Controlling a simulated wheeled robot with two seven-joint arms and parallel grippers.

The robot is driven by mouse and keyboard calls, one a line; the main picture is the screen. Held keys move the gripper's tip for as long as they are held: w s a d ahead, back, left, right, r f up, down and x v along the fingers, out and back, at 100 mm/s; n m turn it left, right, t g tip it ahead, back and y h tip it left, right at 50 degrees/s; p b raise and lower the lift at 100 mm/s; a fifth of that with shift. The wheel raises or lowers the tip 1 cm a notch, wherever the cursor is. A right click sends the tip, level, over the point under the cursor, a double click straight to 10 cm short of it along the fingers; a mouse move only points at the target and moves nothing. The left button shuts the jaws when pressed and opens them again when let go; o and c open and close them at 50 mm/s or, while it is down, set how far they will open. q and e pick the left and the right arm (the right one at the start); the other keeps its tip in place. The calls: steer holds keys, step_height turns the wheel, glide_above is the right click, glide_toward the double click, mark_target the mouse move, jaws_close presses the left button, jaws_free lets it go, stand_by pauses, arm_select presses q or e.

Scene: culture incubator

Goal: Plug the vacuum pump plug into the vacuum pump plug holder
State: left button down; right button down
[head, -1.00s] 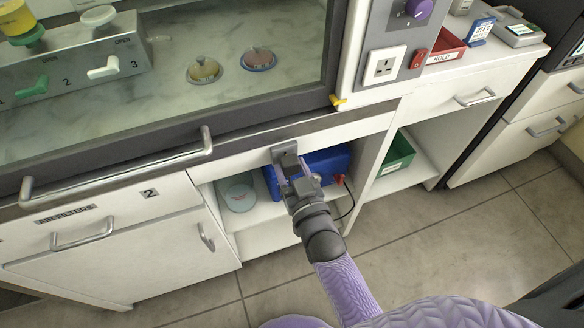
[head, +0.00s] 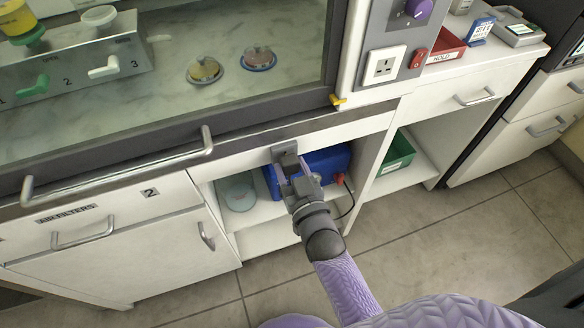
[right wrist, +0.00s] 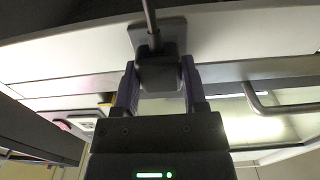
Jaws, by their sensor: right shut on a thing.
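My right gripper (head: 287,172) is at the front of the cabinet, under the counter edge. In the right wrist view its fingers (right wrist: 156,85) are shut on the dark vacuum pump plug (right wrist: 157,70), whose cable (right wrist: 149,14) runs up out of frame. The grey plug holder (head: 285,148) is fixed to the white panel just beyond the fingertips. Its plate shows behind the plug in the right wrist view (right wrist: 174,34). The plug overlaps the plate there; I cannot tell whether it is seated. In the head view my gripper hides the plug. My left gripper is not in view.
The blue vacuum pump (head: 327,161), with a red part and black cable, sits on the open shelf behind my gripper. A pale round dish (head: 239,193) is left of it, a green bin (head: 398,154) right. A metal handle (right wrist: 262,104) shows in the wrist view.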

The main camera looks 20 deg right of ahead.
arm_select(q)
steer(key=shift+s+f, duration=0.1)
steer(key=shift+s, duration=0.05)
arm_select(e)
steer(key=shift+w, duration=0.4)
steer(key=shift+c, duration=0.3)
jaws_free()
steer(key=shift+w, duration=0.1)
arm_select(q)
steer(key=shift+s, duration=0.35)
arm_select(e)
steer(key=shift+s, duration=0.4)
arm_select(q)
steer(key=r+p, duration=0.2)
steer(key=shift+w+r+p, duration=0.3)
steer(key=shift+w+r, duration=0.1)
arm_select(e)
steer(key=s, duration=0.9)
steer(key=shift+d, duration=0.15)
